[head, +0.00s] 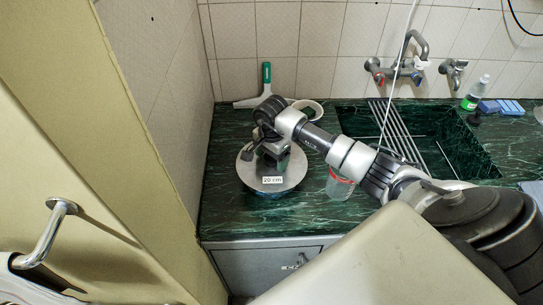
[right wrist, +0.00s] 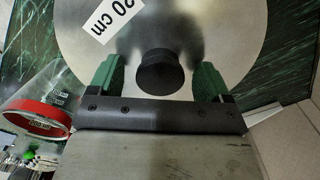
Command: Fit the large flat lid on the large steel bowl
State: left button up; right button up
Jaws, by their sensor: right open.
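The large flat lid (head: 294,176) is a round steel disc with a "20 cm" label, lying about level at the left of the green counter. It fills the top of the right wrist view (right wrist: 215,25), with its black knob (right wrist: 160,72). My right gripper (head: 270,158) is over the lid. In the right wrist view its green fingers (right wrist: 158,75) are open on either side of the knob, with a gap on each side. The large steel bowl cannot be made out; the lid and my arm hide what is under it. My left gripper is not in view.
A clear container with a red rim (head: 340,184) stands just right of the lid. A white bowl (head: 313,105) and a green-handled squeegee (head: 266,76) are behind. The sink (head: 455,140) is to the right. A wall closes off the left; the counter's front left is clear.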

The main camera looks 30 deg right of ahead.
notch_tip(320, 180, up, 11)
jog(key=b, duration=0.2)
jog(key=shift+f, duration=0.15)
dwell(0.5)
